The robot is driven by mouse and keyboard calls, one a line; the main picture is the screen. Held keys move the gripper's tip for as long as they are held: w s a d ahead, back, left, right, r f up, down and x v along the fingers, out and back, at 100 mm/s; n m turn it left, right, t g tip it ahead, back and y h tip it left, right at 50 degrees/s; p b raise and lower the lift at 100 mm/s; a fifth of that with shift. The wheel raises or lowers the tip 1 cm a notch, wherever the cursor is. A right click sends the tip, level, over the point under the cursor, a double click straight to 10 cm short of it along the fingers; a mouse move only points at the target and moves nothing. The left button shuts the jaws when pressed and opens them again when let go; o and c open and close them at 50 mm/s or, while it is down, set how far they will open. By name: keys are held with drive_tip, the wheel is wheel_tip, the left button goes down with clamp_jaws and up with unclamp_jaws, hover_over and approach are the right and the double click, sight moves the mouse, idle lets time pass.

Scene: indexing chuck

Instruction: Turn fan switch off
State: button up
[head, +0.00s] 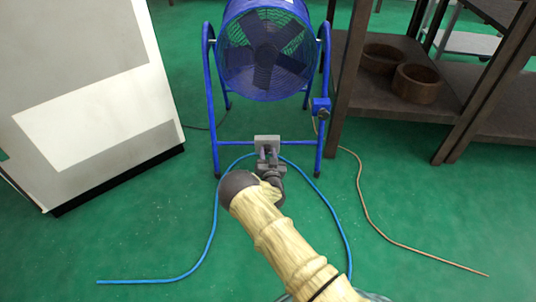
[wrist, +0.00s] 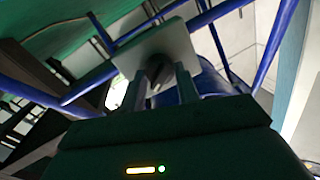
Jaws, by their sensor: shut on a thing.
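The blue drum fan (head: 265,45) stands on a blue tube frame on the green floor. A light grey switch plate (head: 267,139) sits at the frame's low front crossbar; it also shows in the wrist view (wrist: 180,50). A dark grey knob (wrist: 160,78) stands out from the plate. My gripper (head: 267,156) is in front of the plate, with its two fingers shut on the knob from both sides. The knob looks tilted in the wrist view; its exact angle is partly hidden by the fingers. In the head view the gripper mostly hides the knob.
A blue box (head: 321,106) is on the frame's right leg. A blue hose (head: 210,235) and a brown cable (head: 372,215) lie on the floor. A white cabinet (head: 85,90) stands left; a dark shelf (head: 390,105) with brown bowls stands right.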

drive_tip(key=shift+n+p, duration=0.4)
drive_tip(key=n+p, duration=0.2)
drive_tip(key=n, duration=0.2)
drive_tip(key=shift+a+g, duration=0.1)
drive_tip(key=shift+g, duration=0.2)
drive_tip(key=n+p, duration=0.1)
drive_tip(key=n, duration=0.2)
drive_tip(key=shift+n+h, duration=0.4)
drive_tip(key=shift+s+n+p, duration=0.1)
drive_tip(key=shift+n+p, duration=0.25)
drive_tip(key=shift+n, duration=1.05)
drive_tip(key=shift+f, duration=0.1)
drive_tip(key=o, duration=1)
drive_tip(key=shift+c, duration=0.2)
